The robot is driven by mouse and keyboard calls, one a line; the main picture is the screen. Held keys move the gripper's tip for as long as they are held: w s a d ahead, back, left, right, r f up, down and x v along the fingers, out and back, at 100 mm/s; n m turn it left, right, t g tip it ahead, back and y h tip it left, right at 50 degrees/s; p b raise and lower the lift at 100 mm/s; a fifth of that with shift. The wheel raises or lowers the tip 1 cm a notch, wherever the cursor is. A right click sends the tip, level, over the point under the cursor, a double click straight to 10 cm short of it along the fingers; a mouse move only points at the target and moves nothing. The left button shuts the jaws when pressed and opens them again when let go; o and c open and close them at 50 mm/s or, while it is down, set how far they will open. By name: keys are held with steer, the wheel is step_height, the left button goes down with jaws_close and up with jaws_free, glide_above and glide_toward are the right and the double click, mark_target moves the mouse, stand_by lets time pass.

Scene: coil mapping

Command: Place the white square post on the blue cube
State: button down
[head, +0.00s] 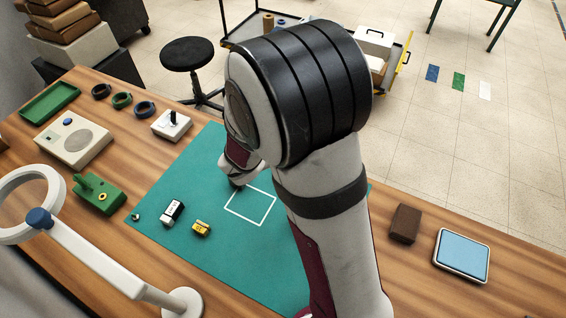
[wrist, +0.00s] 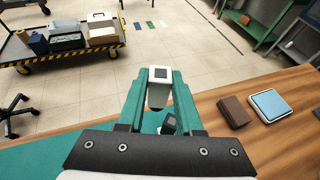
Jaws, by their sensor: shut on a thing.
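In the wrist view, my gripper (wrist: 160,85) is shut on a white square post (wrist: 154,74) with a dark square on its end face. Its teal fingers are on both sides of the post. A dark piece with a pale edge (wrist: 169,122) shows below the post between the fingers; I cannot tell its colour or what it is. I cannot pick out the blue cube in either view. In the head view my arm hides most of the gripper and whatever it holds.
On the green mat (head: 165,240) lie a white-and-black block (head: 171,212), a yellow piece (head: 201,228) and a white square outline (head: 250,206). A magnifier lamp (head: 115,270) stands front left. A brown block (head: 405,223) and blue-topped tray (head: 462,255) are at right.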

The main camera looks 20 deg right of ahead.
steer(key=w+a+f, duration=0.1)
steer(key=a+f, duration=0.1)
steer(key=f, duration=0.1)
steer(key=w+a+f, duration=0.2)
steer(key=a+f, duration=0.1)
steer(key=w+a+f, duration=0.2)
steer(key=a+f, duration=0.1)
steer(key=f, duration=0.1)
steer(key=shift+a, duration=0.25)
steer(key=shift+f, duration=0.35)
steer(key=shift+f, duration=0.2)
steer(key=c, duration=0.6)
jaws_free()
